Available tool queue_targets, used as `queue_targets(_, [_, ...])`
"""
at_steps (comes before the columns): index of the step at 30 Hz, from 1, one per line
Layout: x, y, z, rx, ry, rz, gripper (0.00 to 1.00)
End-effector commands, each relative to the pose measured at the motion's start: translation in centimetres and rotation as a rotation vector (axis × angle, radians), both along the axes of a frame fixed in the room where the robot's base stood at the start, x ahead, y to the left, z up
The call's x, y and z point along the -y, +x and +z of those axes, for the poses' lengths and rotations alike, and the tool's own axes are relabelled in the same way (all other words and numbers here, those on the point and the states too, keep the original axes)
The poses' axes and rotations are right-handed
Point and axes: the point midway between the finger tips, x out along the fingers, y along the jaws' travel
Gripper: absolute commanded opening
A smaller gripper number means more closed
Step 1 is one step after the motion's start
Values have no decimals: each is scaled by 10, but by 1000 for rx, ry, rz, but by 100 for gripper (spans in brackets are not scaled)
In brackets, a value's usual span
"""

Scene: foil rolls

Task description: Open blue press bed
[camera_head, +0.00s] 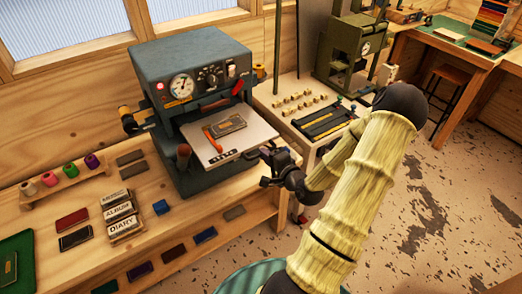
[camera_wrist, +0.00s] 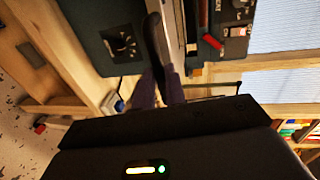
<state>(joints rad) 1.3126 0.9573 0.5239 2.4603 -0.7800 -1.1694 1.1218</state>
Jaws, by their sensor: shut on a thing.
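The blue-grey press (camera_head: 205,70), with a dial and knobs, stands on the wooden bench. Its pale bed (camera_head: 248,143) sticks out at the front, with an orange-handled tool and a small plate on it. My gripper (camera_head: 268,168) is at the bed's front edge, on the right. In the wrist view my gripper (camera_wrist: 160,92) has its purplish fingers closed around the dark bed handle (camera_wrist: 155,42). The grip point is small and partly hidden by the gripper in the head view. The press body (camera_wrist: 108,45) also shows in the wrist view.
A side table (camera_head: 300,88) with small type pieces and a green press (camera_head: 345,50) stand to the right. Open floor (camera_head: 440,210) lies at the front right.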

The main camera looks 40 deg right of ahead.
Motion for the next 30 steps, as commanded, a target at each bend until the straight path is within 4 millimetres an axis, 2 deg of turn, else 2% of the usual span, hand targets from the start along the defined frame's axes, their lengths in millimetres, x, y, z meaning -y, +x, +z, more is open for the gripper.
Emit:
queue_targets(10, [0, -2, -1, -2, 0, 1, 0])
queue_targets(11, [0, -2, -1, -2, 0, 1, 16])
queue_targets(13, [0, -2, -1, -2, 0, 1, 30])
queue_targets(14, [0, -2, -1, -2, 0, 1, 34])
queue_targets(23, [0, -2, 0, -1, 0, 0, 34])
queue_targets(30, [1, -22, 2, -2, 0, -2, 34])
